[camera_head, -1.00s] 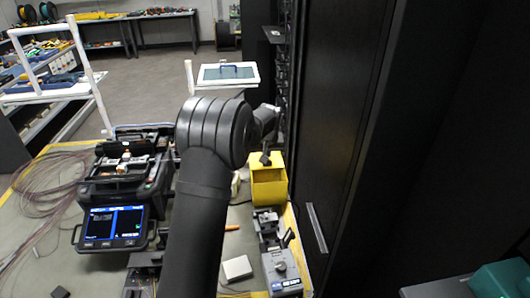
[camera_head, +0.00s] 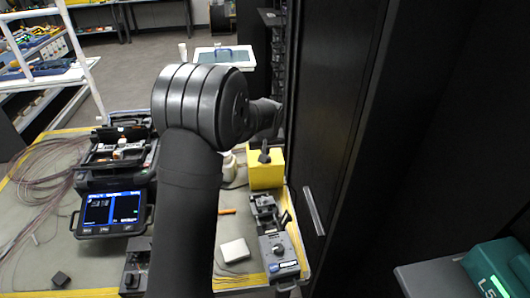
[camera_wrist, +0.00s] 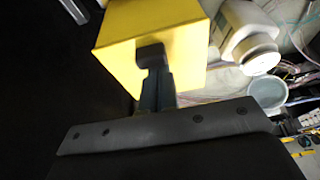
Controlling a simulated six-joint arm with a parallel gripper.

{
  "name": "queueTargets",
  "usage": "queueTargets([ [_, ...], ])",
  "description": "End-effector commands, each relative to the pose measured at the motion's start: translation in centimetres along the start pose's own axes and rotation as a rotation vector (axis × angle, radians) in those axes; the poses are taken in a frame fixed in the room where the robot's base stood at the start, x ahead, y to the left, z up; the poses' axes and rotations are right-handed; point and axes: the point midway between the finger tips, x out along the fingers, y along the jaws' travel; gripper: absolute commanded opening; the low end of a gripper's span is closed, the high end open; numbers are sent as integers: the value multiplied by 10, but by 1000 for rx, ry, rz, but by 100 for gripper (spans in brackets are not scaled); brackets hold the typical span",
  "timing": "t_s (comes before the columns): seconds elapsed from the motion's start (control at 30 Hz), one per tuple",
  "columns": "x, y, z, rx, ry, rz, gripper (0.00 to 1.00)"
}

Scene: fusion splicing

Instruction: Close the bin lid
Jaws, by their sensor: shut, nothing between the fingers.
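The yellow bin (camera_head: 266,177) stands at the right edge of the work mat, beside the black cabinet. In the wrist view, a flat yellow face with no opening showing, seemingly its lid (camera_wrist: 120,32), lies under my fingers. The lid looks down on the bin, though my gripper hides part of its edge. My gripper (camera_wrist: 151,56) is shut and empty, with its fingertips at the yellow face, apparently touching it. In the head view, my gripper (camera_head: 264,157) is at the top of the bin.
A white bottle (camera_wrist: 250,45) and a clear cup (camera_wrist: 267,93) stand close beside the bin. A grey device (camera_head: 278,250) is in front of it. The black cabinet (camera_head: 335,110) rises close on the right. The splicer (camera_head: 112,205) is at left.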

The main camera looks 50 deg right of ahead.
Motion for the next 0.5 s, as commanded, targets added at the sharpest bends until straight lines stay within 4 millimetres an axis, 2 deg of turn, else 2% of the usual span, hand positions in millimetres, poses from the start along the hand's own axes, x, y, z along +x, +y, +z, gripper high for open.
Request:
queueTargets([
  [0.27, 13, 0, -35, -2, 0, 0, 0],
  [0.5, -42, 0, -35, -1, 4, 2, 0],
])
